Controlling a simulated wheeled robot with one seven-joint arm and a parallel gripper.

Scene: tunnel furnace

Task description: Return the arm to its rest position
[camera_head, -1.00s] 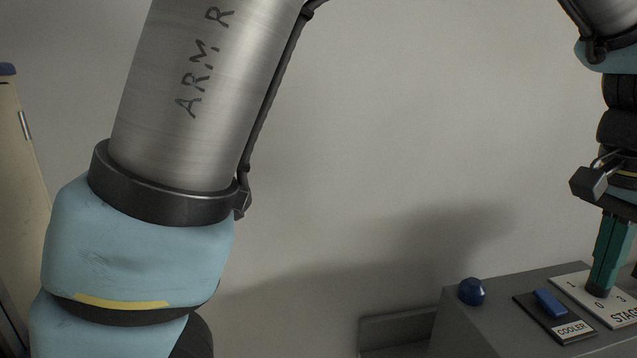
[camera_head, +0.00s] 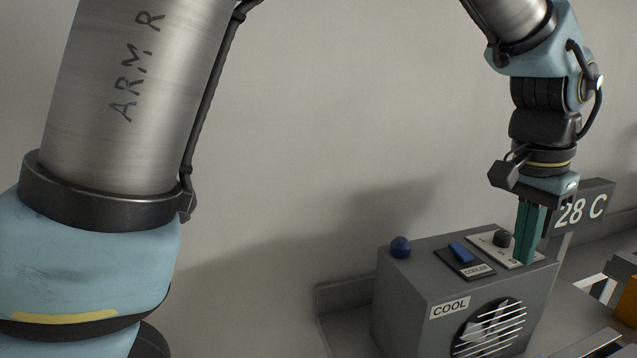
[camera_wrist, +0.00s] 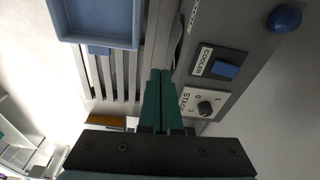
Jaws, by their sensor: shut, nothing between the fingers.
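My gripper (camera_head: 528,232) has teal fingers that point down over the top of the grey cooler box (camera_head: 400,300), near its right end. In the wrist view the two fingers of my gripper (camera_wrist: 157,100) lie side by side, shut, with nothing between them. The fingers stand beside the dark stage knob (camera_head: 503,238), which also shows in the wrist view (camera_wrist: 205,107). I cannot tell whether they touch the box.
The box top carries a blue rocker switch (camera_head: 461,252) and a blue dome button (camera_head: 400,247). A sign reading 28 C (camera_head: 585,208) stands behind the gripper. A blue tray (camera_wrist: 97,22) lies beside the box in the wrist view. The wall area left of the gripper is clear.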

